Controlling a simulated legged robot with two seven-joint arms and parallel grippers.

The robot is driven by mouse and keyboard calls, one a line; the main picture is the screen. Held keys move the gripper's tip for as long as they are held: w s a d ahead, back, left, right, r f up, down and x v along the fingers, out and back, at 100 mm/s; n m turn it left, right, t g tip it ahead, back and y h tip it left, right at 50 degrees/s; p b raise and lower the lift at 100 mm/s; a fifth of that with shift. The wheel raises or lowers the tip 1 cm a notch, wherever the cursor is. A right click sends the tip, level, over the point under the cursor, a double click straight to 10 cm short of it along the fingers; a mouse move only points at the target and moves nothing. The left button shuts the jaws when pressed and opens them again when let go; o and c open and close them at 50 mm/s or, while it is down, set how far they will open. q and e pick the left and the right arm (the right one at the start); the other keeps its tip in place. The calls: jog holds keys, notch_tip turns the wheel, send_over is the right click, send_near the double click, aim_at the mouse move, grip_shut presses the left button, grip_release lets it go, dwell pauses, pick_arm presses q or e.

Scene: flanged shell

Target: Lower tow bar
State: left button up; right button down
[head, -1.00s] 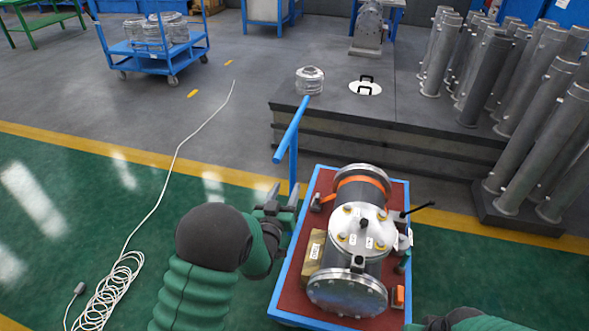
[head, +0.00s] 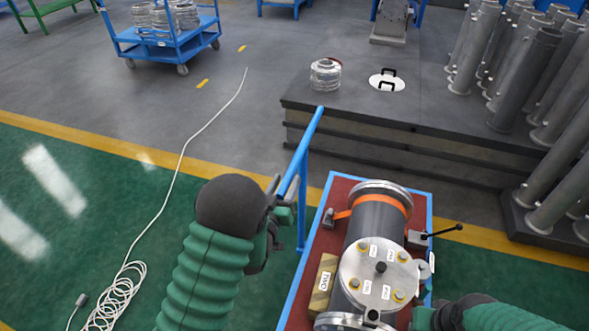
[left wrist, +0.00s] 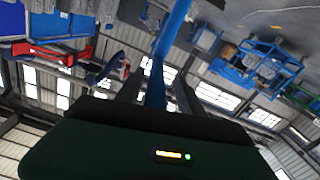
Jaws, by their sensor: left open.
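The blue tow bar (head: 305,148) stands up at the far left corner of the blue-edged cart (head: 421,290). Its top end leans away from me, toward the dark platform. My left gripper (head: 277,187) is open at the bar's left side, with its fingertips close to the bar. In the left wrist view the bar (left wrist: 163,60) runs up between the two fingers of the left gripper (left wrist: 155,88). I cannot tell whether they touch it. My right arm enters at the lower right beside the cart; its gripper's fingers are not clearly seen.
A flanged grey shell (head: 380,260) with an orange strap lies on the cart. A low dark platform (head: 400,125) stands beyond the bar, with a small metal part (head: 325,75) on it. A white cable (head: 170,190) lies on the green floor at left. Metal tubes (head: 525,80) stand at right.

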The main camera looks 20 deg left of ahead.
pick_arm(q)
jog(key=shift+a+r, duration=0.15)
jog(key=shift+a, duration=0.1)
jog(key=shift+s+d+r, duration=0.15)
jog(key=shift+d, duration=0.25)
jog(key=shift+c, duration=0.6)
jog(key=shift+d, duration=0.2)
jog(key=shift+c, duration=2.4)
jog(key=shift+a, duration=0.25)
grip_shut()
jog(key=shift+d, duration=0.1)
